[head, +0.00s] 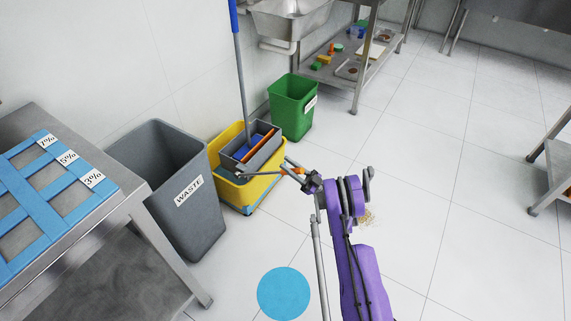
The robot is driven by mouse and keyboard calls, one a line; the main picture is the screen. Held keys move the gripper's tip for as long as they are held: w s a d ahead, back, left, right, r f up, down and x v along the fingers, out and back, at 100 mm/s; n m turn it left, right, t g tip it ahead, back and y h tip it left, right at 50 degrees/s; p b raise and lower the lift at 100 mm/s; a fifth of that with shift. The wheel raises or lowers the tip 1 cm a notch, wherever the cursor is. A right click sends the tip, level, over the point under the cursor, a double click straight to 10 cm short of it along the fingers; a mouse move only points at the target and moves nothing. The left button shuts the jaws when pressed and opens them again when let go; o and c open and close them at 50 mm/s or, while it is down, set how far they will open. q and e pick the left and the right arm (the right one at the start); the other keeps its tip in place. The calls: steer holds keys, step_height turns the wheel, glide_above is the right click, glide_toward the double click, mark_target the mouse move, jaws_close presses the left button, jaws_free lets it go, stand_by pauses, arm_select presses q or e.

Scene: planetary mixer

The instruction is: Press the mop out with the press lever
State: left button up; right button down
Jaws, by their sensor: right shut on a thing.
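A yellow mop bucket (238,192) stands on the floor with a grey press (254,150) on top. A mop with a grey pole and blue grip (239,70) stands nearly upright, its lower end in the press and its head hidden there. The press lever (284,170), thin and partly orange, reaches out from the bucket's right side. My right gripper (304,180) is at the lever's outer end and is shut on it; the small fingers are hard to make out. My left gripper is out of view.
A grey waste bin (176,181) stands left of the bucket and a green bin (292,106) behind it. A steel table (128,181) is at the left. A blue disc (283,293) and some crumbs (367,217) lie on the floor. The floor to the right is mostly clear.

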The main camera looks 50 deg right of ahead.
steer(key=shift+s+a+f, duration=0.1)
steer(key=shift+s+f, duration=0.1)
steer(key=shift+f, duration=0.05)
steer(key=c, duration=0.7)
jaws_free()
steer(key=shift+o, duration=0.2)
